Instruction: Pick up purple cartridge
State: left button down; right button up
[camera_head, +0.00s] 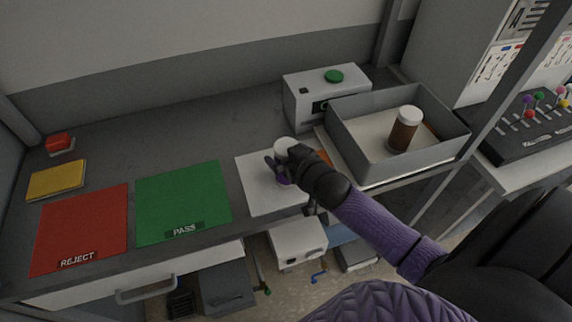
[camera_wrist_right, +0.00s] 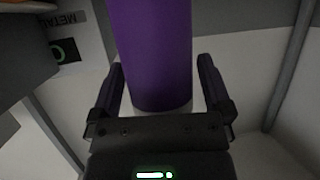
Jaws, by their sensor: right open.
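The purple cartridge (camera_wrist_right: 158,55) stands large in the right wrist view, with a pale end at its bottom. In the head view its white top (camera_head: 284,146) and a bit of purple body show above the white mat (camera_head: 256,194), mostly hidden by my right gripper (camera_head: 281,164). In the right wrist view my right gripper (camera_wrist_right: 165,95) is open, with one finger on each side of the cartridge. Gaps show between the fingers and the cartridge. My left gripper is not in view.
A grey tray (camera_head: 364,155) holding a brown bottle (camera_head: 403,130) with a white cap stands to the right. A grey box with a green button (camera_head: 334,76) stands behind. Green PASS (camera_head: 184,200) and red REJECT (camera_head: 84,230) mats lie clear to the left.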

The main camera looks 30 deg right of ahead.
jog(key=shift+w, duration=0.1)
jog(key=c, duration=1.3)
